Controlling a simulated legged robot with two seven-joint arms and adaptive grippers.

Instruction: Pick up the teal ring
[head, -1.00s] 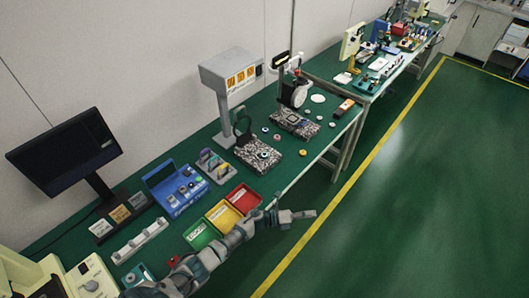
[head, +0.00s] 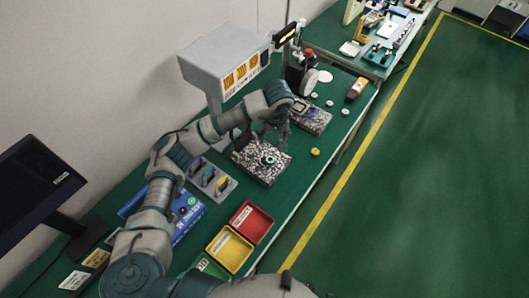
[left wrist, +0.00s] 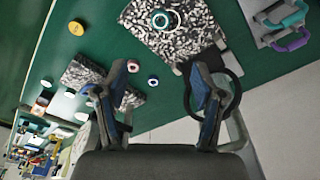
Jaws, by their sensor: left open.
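The teal ring (head: 268,159) lies on top of the near speckled granite block (head: 250,172). In the left wrist view the teal ring (left wrist: 160,19) shows near the top edge, on the speckled block (left wrist: 185,42). My left gripper (head: 275,130) hangs over the bench just beyond that block, beside the ring in the picture. In the left wrist view its two fingers (left wrist: 160,80) are spread wide and hold nothing; the ring lies apart from them. My right gripper is not in view.
A yellow ring (head: 315,152) lies on the green bench. A blue-rimmed ring (left wrist: 153,80) and a red-rimmed ring (left wrist: 132,66) show between the fingers. A black hoop (left wrist: 232,92) is close to one finger. A grey display box (head: 225,70) stands behind my arm.

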